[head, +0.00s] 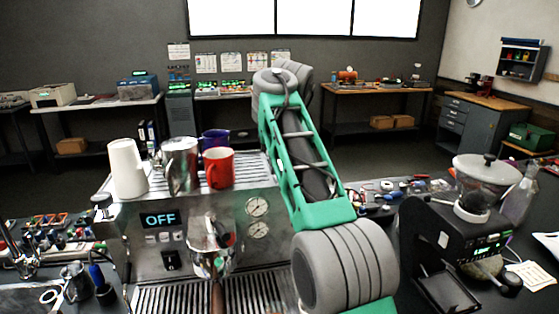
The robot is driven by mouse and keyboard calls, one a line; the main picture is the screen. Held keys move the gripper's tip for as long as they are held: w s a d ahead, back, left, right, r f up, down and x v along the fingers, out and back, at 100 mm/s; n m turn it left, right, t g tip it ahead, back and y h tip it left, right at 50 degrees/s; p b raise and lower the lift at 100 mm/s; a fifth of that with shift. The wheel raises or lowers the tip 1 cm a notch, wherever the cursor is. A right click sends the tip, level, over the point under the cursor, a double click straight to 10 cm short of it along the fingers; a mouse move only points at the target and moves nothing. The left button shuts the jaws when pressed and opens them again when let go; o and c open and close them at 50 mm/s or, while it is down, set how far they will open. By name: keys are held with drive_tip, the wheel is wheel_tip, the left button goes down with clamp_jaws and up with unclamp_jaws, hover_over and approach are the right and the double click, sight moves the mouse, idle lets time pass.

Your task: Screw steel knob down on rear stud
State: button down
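The steel espresso machine (190,210) stands in front of me in the head view, its display reading OFF. A portafilter (212,262) with a wooden handle sits at its front. I cannot make out the steel knob or the rear stud. The rear of the machine is partly hidden by cups and by my arm. My green and grey arm rises from the lower right, past the machine's right side, to a grey joint at the top. My gripper is not visible, so I cannot tell what it holds.
White stacked cups (127,168), a steel pitcher (181,165), a blue mug (213,138) and a red mug (219,168) stand on the machine's top. A black grinder (440,240) stands at right. Small tools (400,187) lie behind it. Tools clutter the left counter.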

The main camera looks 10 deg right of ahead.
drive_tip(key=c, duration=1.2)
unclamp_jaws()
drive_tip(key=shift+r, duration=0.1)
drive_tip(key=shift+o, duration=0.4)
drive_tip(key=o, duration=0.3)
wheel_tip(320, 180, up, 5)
drive_tip(key=p, duration=0.4)
drive_tip(key=shift+p, duration=0.4)
